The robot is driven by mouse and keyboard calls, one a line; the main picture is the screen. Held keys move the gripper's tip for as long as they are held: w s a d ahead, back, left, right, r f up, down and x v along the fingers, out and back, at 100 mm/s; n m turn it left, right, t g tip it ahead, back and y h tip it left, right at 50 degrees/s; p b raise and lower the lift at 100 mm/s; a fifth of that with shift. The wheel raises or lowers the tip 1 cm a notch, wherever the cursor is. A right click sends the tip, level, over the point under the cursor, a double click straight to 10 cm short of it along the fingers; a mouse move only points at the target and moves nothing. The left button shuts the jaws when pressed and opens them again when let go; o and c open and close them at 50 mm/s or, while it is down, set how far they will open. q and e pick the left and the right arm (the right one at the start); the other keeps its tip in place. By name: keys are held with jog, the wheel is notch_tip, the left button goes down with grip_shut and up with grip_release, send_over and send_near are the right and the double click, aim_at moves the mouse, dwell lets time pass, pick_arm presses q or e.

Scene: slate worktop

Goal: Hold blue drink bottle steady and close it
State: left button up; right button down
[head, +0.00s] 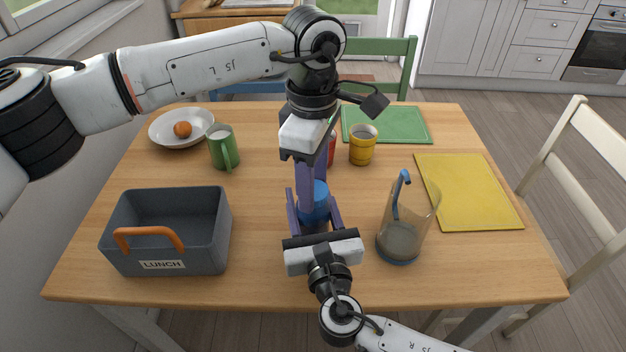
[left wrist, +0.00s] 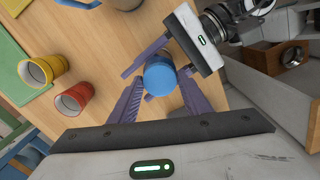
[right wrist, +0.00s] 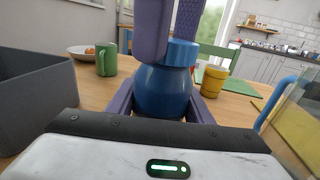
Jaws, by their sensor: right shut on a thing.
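The blue drink bottle (head: 313,226) stands upright near the table's front middle. Its lighter blue cap (right wrist: 182,53) sits on top of the darker body (right wrist: 163,90); how tight it is cannot be seen. My right gripper (head: 316,215) is shut on the bottle's body from the front, with a finger on each side. My left gripper (head: 314,190) points down from above, its fingers on either side of the cap. In the left wrist view the cap (left wrist: 160,77) lies between these fingers, with a small gap showing, so the left gripper looks open.
A grey lunch box (head: 205,245) stands left, a clear pitcher (head: 408,225) close on the right. Behind are a green mug (head: 222,150), a red cup (left wrist: 74,99), a yellow cup (head: 362,150) and a white bowl (head: 160,130) with an orange. Yellow (head: 470,190) and green mats lie flat.

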aim_at(317, 228)
pick_arm(q)
jog(key=o, duration=0.3)
jog(key=shift+o, duration=0.2)
jog(key=shift+r, duration=0.1)
notch_tip(317, 228, up, 12)
pick_arm(e)
jog(key=c, duration=0.8)
grip_release()
jog(key=s, duration=0.3)
jog(key=s+d, duration=0.1)
jog(key=s, duration=0.2)
jog(key=s+d, duration=0.1)
jog(key=s, duration=0.3)
jog(key=shift+s, duration=0.1)
